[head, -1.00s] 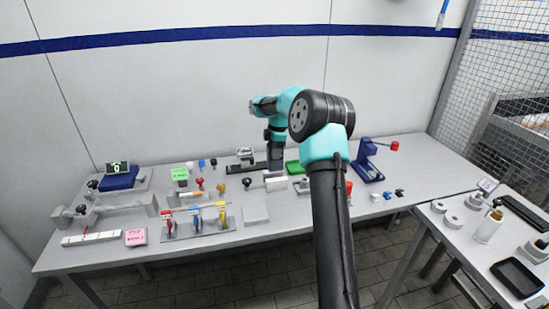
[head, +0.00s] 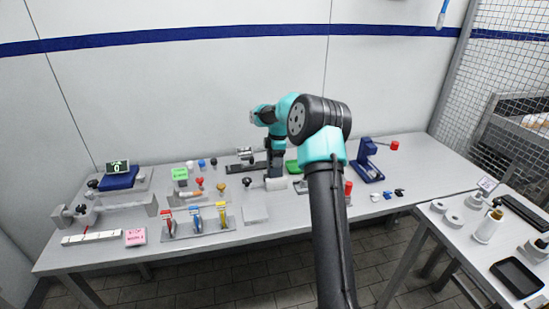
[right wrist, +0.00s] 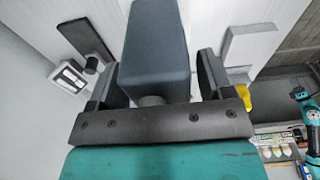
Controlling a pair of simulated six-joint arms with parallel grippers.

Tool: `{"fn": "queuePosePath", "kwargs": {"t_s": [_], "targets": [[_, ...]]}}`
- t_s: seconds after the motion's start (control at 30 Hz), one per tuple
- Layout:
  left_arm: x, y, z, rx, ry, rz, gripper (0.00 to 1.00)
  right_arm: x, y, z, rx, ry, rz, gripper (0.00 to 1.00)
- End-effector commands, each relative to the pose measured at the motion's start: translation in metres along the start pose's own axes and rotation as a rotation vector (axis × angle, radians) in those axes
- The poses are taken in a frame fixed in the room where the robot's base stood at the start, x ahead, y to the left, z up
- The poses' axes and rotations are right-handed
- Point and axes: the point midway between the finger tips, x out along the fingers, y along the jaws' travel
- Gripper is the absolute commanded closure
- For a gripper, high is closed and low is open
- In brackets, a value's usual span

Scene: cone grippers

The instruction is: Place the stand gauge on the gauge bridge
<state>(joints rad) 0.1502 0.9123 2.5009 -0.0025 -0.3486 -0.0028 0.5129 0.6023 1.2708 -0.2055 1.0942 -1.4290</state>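In the head view my right gripper (head: 277,148) points down over the middle of the table. A tall dark slate block (head: 276,165), likely the stand gauge, extends below it. In the right wrist view the block (right wrist: 155,45) fills the space between the two dark fingers (right wrist: 162,85), with a short round part at its near end. A pale block (head: 275,184) shows just under it; touching or apart is unclear. Which thing is the gauge bridge is not certain; a grey bar fixture with end blocks (head: 151,205) stands at the left. My left gripper is not in view.
A blue unit with a green display (head: 117,170) is at the back left. A rack of coloured tools (head: 197,227) stands left of the gripper, beside a bare pale plate (head: 255,214). A blue fixture with a red knob (head: 368,163) is to the right. A side table (head: 470,250) adjoins.

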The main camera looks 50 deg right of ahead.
Motion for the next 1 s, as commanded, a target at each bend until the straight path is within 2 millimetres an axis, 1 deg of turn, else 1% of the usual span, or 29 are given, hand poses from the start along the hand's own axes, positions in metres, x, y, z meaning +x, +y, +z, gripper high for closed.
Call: {"fn": "queuePosePath", "kwargs": {"t_s": [0.3,0.47,0.57,0.67,0.9,1.0], "targets": [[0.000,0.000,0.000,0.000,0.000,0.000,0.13,-0.001,0.000,0.000,0.000,0.000,0.000,0.21],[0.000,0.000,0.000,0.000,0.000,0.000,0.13,-0.010,0.000,0.000,0.000,0.000,0.001,0.21],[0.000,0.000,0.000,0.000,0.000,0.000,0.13,-0.022,0.001,0.000,0.000,0.000,0.003,0.21],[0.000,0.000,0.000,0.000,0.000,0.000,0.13,-0.039,0.001,-0.001,0.000,0.000,0.004,0.21],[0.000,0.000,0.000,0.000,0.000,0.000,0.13,-0.085,0.001,-0.001,0.000,0.000,0.004,0.21],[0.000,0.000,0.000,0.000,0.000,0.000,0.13,-0.101,0.001,-0.001,0.000,0.000,0.002,0.21]]}}
